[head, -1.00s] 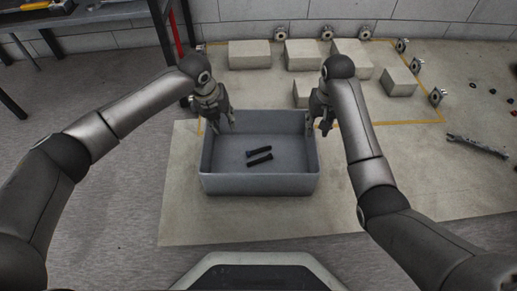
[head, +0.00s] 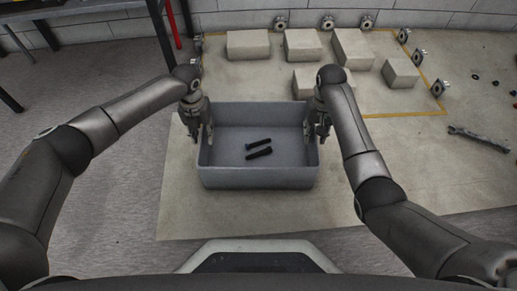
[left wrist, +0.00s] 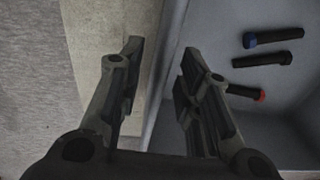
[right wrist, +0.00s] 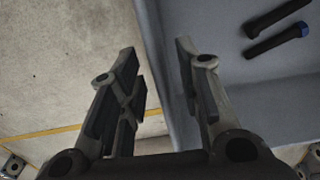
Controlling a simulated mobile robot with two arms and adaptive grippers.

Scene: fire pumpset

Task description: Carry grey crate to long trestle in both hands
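The grey crate (head: 258,176) stands open-topped on the pale floor slab in front of me. In the left wrist view the open fingers (left wrist: 161,52) straddle the crate's wall, with a gap. A red-tipped piece (left wrist: 261,95) in the crate is partly hidden by a finger. In the right wrist view the open fingers (right wrist: 156,48) also straddle a wall (right wrist: 158,50).
A wrench (head: 478,138) lies on the slab at right. A dark-legged bench (head: 80,10) and a red upright (head: 173,24) are at the upper left. Grey floor is clear at left.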

